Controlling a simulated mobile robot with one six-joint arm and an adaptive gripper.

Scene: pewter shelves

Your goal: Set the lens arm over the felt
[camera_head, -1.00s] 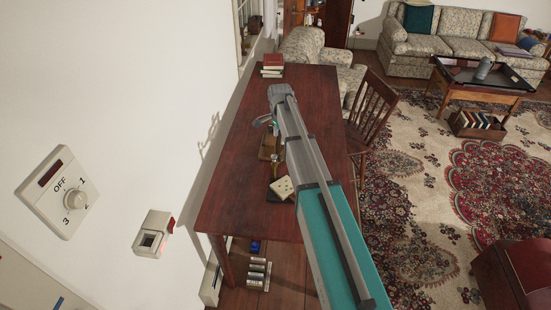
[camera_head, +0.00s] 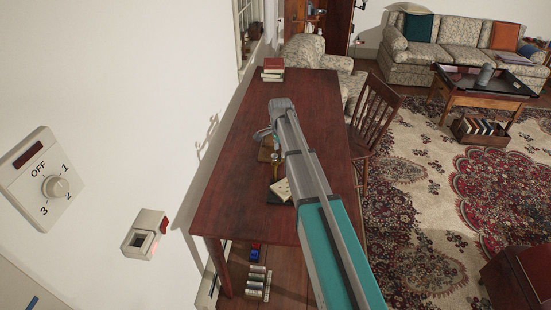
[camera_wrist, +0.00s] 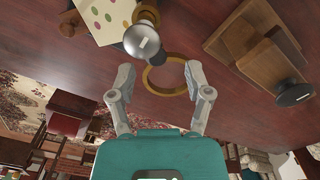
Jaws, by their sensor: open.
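In the wrist view a brass-coloured ring (camera_wrist: 168,88), seemingly the lens arm's frame, lies between my fingertips and the table. A rounded grey knob (camera_wrist: 146,42) on a post stands beside it. A pale card with coloured dots (camera_wrist: 108,16) lies at the upper left on a dark pad (camera_wrist: 70,23), perhaps the felt. The ring is beside the card, not over it. My gripper (camera_wrist: 158,72) is open, one finger on each side of the ring; I cannot tell whether it touches. In the head view my gripper (camera_head: 263,134) is over the table, and my arm hides most of these things.
A wooden stand (camera_wrist: 258,45) with a dark round knob (camera_wrist: 293,95) is at the upper right of the wrist view. Books (camera_head: 272,72) lie at the table's (camera_head: 318,100) far end. A chair (camera_head: 374,115) stands at its right side, the wall at its left.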

